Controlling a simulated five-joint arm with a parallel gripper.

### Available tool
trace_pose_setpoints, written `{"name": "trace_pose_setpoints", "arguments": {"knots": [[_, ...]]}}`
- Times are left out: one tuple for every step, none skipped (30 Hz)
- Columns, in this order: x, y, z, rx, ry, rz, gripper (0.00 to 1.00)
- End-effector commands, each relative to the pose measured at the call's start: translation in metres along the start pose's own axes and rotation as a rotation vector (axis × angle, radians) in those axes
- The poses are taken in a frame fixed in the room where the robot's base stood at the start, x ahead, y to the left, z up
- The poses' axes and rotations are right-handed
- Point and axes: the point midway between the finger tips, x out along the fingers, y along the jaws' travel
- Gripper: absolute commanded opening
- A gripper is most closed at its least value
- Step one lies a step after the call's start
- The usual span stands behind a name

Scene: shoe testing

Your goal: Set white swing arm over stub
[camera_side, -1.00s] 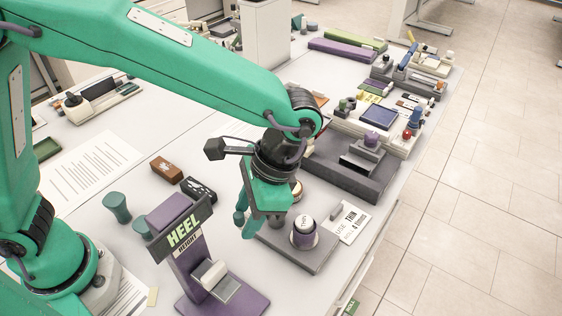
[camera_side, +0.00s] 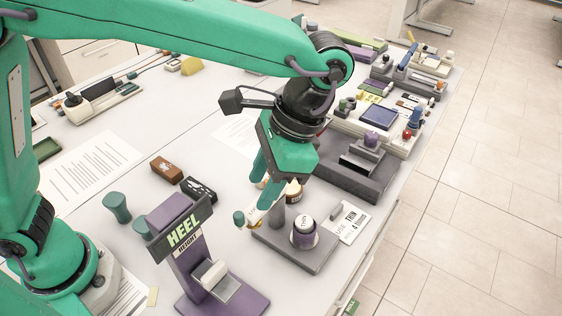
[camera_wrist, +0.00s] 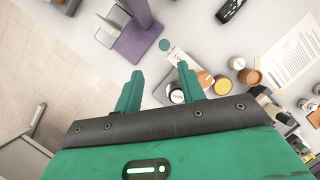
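The white swing arm (camera_side: 266,203) lies slanted in the side view, with a round green knob (camera_side: 239,218) at its left end. In the wrist view the white arm (camera_wrist: 174,57) shows partly behind a finger, its green knob (camera_wrist: 164,45) beyond the fingertips. A short grey upright post (camera_side: 277,216), which may be the stub, stands beside the arm on a dark grey base plate (camera_side: 310,259). I cannot tell whether the arm sits over it. My gripper (camera_side: 262,187) is above the arm, its fingers hiding part of it. In the wrist view my gripper (camera_wrist: 160,68) is open and empty.
A purple pot (camera_side: 304,236) with a white lid marked THIN stands on the base plate. A purple HEEL stand (camera_side: 190,245) is left of it. A brown-rimmed jar (camera_side: 294,192) stands close behind my fingers. A printed card (camera_side: 348,222) lies to the right.

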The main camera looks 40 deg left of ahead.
Motion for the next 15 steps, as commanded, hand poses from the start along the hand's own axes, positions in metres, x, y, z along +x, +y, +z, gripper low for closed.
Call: {"name": "trace_pose_setpoints", "arguments": {"knots": [[-0.0010, 0.0000, -0.0002, 0.000, 0.000, 0.000, 0.40], [-0.0012, 0.0000, -0.0001, 0.000, 0.000, 0.000, 0.40], [-0.0014, 0.0000, -0.0001, 0.000, 0.000, 0.000, 0.40], [-0.0014, 0.0000, -0.0001, 0.000, 0.000, 0.000, 0.40], [-0.0013, 0.0000, -0.0001, 0.000, 0.000, 0.000, 0.40], [-0.0013, 0.0000, -0.0001, 0.000, 0.000, 0.000, 0.40], [-0.0012, 0.0000, -0.0001, 0.000, 0.000, 0.000, 0.40], [-0.0012, 0.0000, -0.0001, 0.000, 0.000, 0.000, 0.40], [-0.0012, 0.0000, -0.0001, 0.000, 0.000, 0.000, 0.40], [-0.0012, -0.0001, 0.0000, 0.000, 0.000, 0.000, 0.40], [-0.0013, -0.0004, 0.0002, -0.001, 0.001, 0.001, 0.40], [-0.0015, -0.0013, 0.0007, -0.002, 0.003, 0.001, 0.40], [-0.0017, -0.0022, 0.0013, -0.004, 0.006, 0.003, 0.40], [-0.0020, -0.0036, 0.0021, -0.007, 0.009, 0.004, 0.40], [-0.0024, -0.0061, 0.0034, -0.012, 0.015, 0.007, 0.40]]}}
